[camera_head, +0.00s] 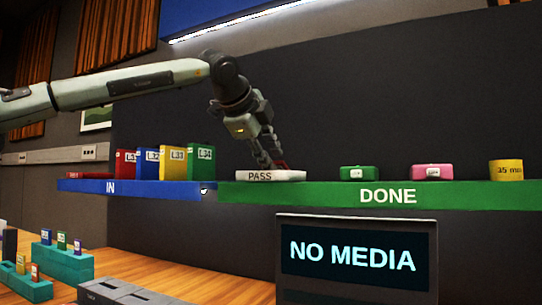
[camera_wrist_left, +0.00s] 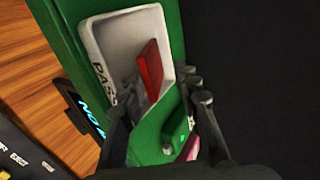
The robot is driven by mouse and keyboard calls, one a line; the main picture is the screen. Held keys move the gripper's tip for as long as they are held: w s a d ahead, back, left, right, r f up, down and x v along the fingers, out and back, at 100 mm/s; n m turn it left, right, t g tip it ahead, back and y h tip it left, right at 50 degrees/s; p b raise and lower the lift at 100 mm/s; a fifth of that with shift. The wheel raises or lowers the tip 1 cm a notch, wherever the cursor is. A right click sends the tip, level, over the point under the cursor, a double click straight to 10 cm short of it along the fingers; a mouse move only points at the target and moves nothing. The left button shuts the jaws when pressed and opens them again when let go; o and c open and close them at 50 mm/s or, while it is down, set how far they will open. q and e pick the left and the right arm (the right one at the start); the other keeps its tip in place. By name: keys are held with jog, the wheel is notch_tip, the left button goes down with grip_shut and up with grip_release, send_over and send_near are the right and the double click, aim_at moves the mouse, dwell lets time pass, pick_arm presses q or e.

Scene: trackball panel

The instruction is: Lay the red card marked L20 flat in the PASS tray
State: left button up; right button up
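The white PASS tray (camera_head: 262,177) sits at the left end of the green DONE shelf; it also shows in the left wrist view (camera_wrist_left: 112,32). A red card (camera_wrist_left: 151,70) is inside the tray, near one side wall. Its label is not readable, and I cannot tell whether it lies fully flat. In the head view only a bit of red (camera_head: 281,165) shows beside my fingertips. My left gripper (camera_head: 268,160) points down at the tray. In the wrist view its fingers (camera_wrist_left: 160,112) are spread wide, with no card between them. My right gripper is not in view.
The blue IN shelf (camera_head: 140,187) holds a flat red item (camera_head: 88,175) and several upright labelled cards (camera_head: 172,162). The green DONE shelf (camera_head: 330,193) carries a green item (camera_head: 359,174), a pink one (camera_head: 432,173) and a yellow one (camera_head: 507,171). A NO MEDIA screen (camera_head: 355,258) stands below.

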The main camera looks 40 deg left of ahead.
pick_arm(q)
jog(key=shift+s, duration=0.1)
jog(key=v, duration=1.2)
dwell(0.4)
